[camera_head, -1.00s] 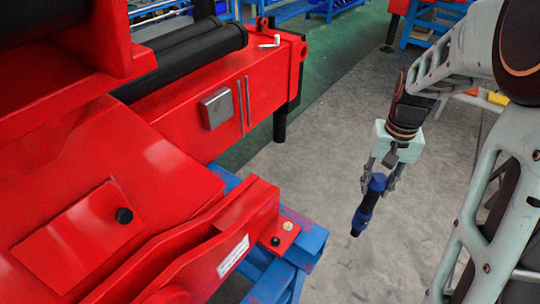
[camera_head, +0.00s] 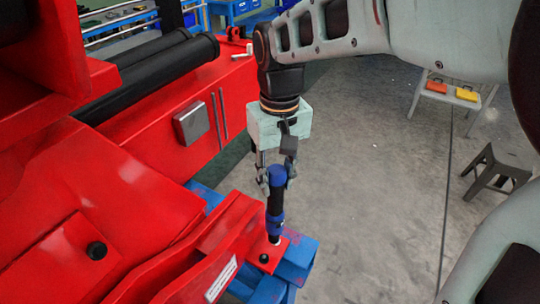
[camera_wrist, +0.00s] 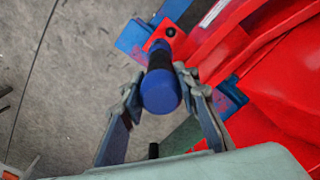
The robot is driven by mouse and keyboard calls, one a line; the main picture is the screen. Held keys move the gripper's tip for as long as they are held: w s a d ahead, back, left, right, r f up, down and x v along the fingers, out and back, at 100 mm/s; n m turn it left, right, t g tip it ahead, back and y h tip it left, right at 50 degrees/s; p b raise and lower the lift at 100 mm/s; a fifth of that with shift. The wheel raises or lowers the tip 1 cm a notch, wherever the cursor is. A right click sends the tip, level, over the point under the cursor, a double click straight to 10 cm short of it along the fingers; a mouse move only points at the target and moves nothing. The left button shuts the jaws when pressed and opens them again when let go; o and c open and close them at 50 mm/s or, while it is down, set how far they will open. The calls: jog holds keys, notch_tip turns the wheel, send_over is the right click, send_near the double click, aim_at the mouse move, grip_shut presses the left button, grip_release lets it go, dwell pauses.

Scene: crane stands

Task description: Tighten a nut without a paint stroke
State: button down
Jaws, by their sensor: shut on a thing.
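My gripper (camera_head: 277,178) is shut on a blue and black cylindrical tool (camera_head: 275,200), held nearly upright. The tool's lower end is at the small red corner plate (camera_head: 256,250) of the red machine; a pale bit shows at its tip, and I cannot tell whether it touches the nut there. A dark nut or bolt head (camera_head: 264,258) is bare beside the tip. In the wrist view the tool's blue top (camera_wrist: 160,93) sits between the two fingers, its far end over the red plate, with a dark bolt head (camera_wrist: 170,31) just beyond.
The red machine (camera_head: 110,190) fills the left, resting on a blue stand (camera_head: 300,252). A grey box (camera_head: 191,123) is on its side. At the right stand a small table (camera_head: 460,92) with red and yellow items and a grey stool (camera_head: 494,172). The floor between is clear.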

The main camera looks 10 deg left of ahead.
jog(key=shift+n, duration=0.7)
jog(key=s+a+r, duration=0.2)
jog(key=shift+s+a, duration=0.35)
jog(key=shift+s, duration=0.05)
notch_tip(320, 180, down, 6)
jog(key=b, duration=0.4)
jog(key=shift+d+f+b, duration=0.1)
jog(key=shift+f+b, duration=0.5)
jog(key=shift+f, duration=0.6)
dwell(3.8)
jog(key=shift+r, duration=0.1)
